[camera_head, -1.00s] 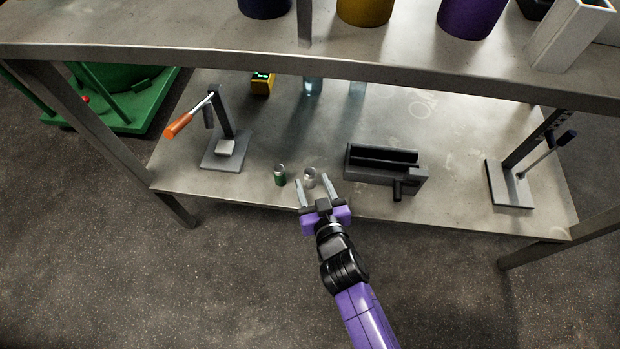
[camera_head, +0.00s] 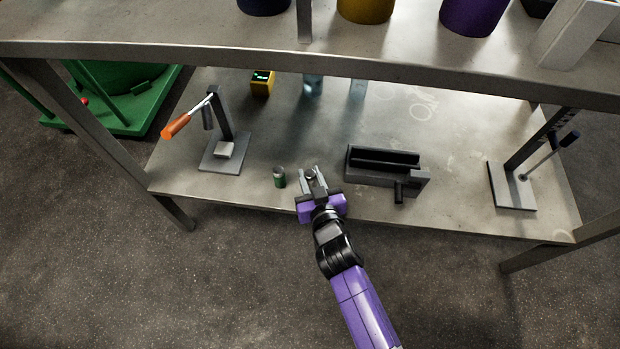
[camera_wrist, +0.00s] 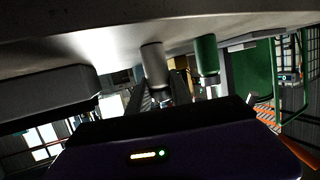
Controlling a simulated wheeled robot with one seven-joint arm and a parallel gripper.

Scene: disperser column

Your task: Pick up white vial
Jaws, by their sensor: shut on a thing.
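The white vial (camera_head: 311,173) stands near the front edge of the lower metal shelf and is partly hidden by my gripper's fingers. My gripper (camera_head: 312,182) is shut on it, with one finger on each side. In the wrist view, which is upside down, the pale vial (camera_wrist: 152,62) shows at the gripper's fingers (camera_wrist: 160,92), its end against or very close to the shelf surface. I cannot tell whether it is lifted at all.
A green vial (camera_head: 279,177) stands just left of my gripper and also shows in the wrist view (camera_wrist: 207,56). A dark grey block device (camera_head: 388,168) is close on the right. Lever presses stand at left (camera_head: 222,150) and right (camera_head: 512,185). The upper shelf (camera_head: 400,75) overhangs behind.

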